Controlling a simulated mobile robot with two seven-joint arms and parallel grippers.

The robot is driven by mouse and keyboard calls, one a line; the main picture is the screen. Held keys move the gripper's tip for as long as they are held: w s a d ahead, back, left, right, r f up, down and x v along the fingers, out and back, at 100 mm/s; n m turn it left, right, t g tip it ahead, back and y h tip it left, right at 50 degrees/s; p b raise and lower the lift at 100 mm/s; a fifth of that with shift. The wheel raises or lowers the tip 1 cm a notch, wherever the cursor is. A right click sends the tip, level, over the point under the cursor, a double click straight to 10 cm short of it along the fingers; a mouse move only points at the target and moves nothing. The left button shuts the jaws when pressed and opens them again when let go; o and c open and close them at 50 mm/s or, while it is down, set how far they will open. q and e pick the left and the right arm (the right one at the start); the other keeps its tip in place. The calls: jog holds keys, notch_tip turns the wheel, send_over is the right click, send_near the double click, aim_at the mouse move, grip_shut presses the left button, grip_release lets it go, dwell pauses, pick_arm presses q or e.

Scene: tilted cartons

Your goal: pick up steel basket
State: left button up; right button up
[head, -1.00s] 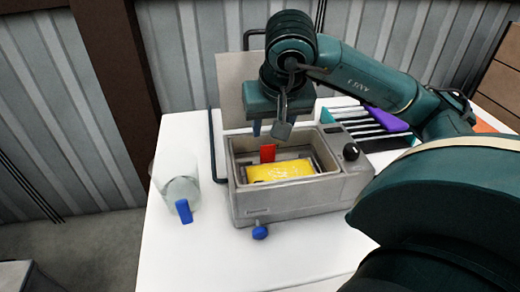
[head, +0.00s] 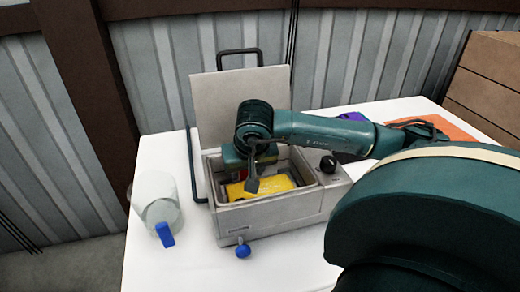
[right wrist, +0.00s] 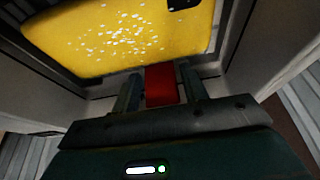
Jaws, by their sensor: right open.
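The steel basket (head: 297,177) sits inside the open grey box (head: 245,226), mostly hidden by my right arm and a yellow speckled piece (head: 270,187) lying in it. A red tab (right wrist: 160,84), apparently the basket's handle, stands upright by the yellow piece in the right wrist view. My right gripper (right wrist: 160,92) points down into the box. Its two fingers stand open on either side of the red tab, which is between them. I cannot tell whether they touch it. My left gripper is not in view.
A clear jug with a blue handle (head: 157,208) stands left of the box. A raised lid panel (head: 215,100) is behind it. The box has a black knob (head: 328,164) and a blue front knob (head: 243,251). Purple and orange items lie at the back right.

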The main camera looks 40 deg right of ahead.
jog(key=shift+f, duration=0.2)
jog(key=c, duration=0.8)
jog(key=shift+r, duration=0.1)
